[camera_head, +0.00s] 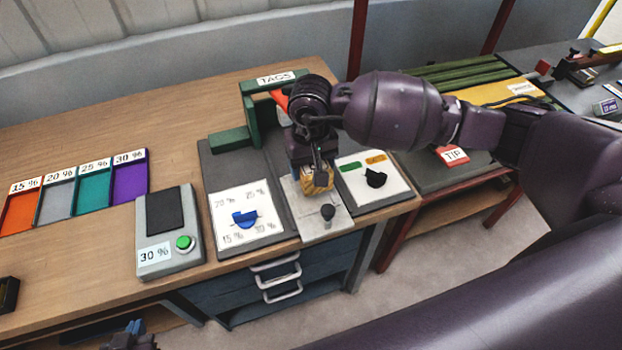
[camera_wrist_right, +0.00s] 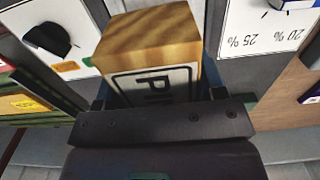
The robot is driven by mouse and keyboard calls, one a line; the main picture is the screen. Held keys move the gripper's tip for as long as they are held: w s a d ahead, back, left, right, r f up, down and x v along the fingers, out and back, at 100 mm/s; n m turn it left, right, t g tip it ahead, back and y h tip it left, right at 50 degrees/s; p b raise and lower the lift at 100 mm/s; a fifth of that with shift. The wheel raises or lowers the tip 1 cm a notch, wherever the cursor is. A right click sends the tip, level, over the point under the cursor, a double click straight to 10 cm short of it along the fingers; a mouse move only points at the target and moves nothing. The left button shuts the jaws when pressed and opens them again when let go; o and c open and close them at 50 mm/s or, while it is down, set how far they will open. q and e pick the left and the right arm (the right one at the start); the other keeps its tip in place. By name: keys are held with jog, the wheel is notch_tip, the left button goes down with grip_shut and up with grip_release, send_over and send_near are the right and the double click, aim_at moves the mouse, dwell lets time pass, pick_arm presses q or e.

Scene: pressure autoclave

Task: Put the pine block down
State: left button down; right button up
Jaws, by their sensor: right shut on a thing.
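The pine block (camera_head: 317,182) is a small yellow-brown wooden cube with a pale label on one side. It is held in my right gripper (camera_head: 313,168), above the grey strip between the two dial panels. In the right wrist view the block (camera_wrist_right: 148,38) sits between the fingers, its wood face and part of its printed label showing. I cannot tell whether its underside touches anything. My left gripper (camera_head: 130,338) shows only in part at the bottom edge of the head view, and its jaws cannot be made out.
A blue-dial panel (camera_head: 246,218) is left of the block and a black-knob panel (camera_head: 374,180) right of it. A green stand (camera_head: 250,110) is behind. Left are a green-button box (camera_head: 165,262) and coloured trays (camera_head: 130,182).

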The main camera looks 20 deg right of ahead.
jog(key=shift+f, duration=2.7)
jog(key=shift+f, duration=0.2)
jog(key=o, duration=1.1)
jog(key=shift+r, duration=0.1)
jog(key=shift+r, duration=0.15)
notch_tip(320, 180, up, 12)
jog(key=shift+f+b, duration=0.1)
jog(key=shift+b, duration=0.4)
